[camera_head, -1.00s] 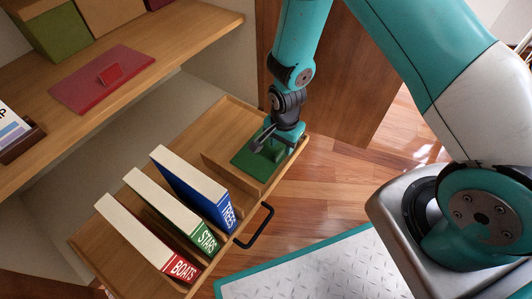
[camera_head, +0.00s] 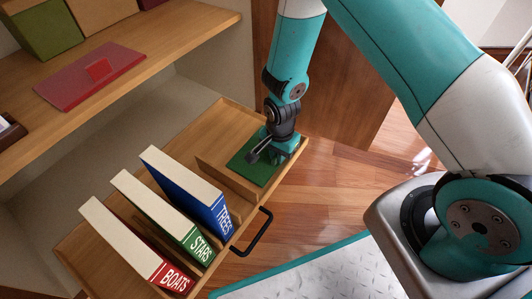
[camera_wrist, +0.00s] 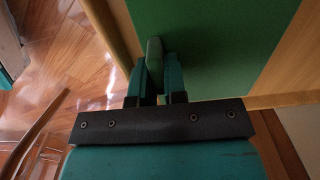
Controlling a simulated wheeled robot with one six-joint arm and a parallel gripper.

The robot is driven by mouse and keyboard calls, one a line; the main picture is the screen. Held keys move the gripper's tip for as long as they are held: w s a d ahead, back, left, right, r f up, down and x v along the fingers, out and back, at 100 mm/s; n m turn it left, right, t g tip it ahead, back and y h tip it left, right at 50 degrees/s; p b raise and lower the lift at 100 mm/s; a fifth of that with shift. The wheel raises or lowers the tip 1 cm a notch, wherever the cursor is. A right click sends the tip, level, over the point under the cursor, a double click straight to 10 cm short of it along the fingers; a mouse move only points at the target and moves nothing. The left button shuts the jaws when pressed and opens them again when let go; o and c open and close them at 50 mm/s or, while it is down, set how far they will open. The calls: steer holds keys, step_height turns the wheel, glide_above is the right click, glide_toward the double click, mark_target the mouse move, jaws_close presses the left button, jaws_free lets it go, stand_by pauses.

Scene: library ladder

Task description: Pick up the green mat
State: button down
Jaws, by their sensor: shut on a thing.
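The green mat (camera_head: 261,173) lies in the right compartment of the pulled-out wooden drawer (camera_head: 222,124), beside a low divider. In the wrist view the mat (camera_wrist: 222,42) fills the upper middle, with a raised green grip (camera_wrist: 155,56) near its left edge. My gripper (camera_head: 270,153) is over the mat, and its fingers in the wrist view (camera_wrist: 155,82) are shut on the grip. The mat appears flat on the drawer floor; I cannot tell any gap beneath it. My gripper hides part of it in the head view.
Blue TREES (camera_head: 190,190), green STARS (camera_head: 165,217) and red BOATS (camera_head: 135,249) books stand left of the mat in the drawer. A black handle (camera_head: 262,237) juts from its front. The shelf above holds a red mat (camera_head: 91,76).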

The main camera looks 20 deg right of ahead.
step_height(320, 180, up, 20)
steer(key=p, duration=1)
steer(key=shift+p, duration=0.3)
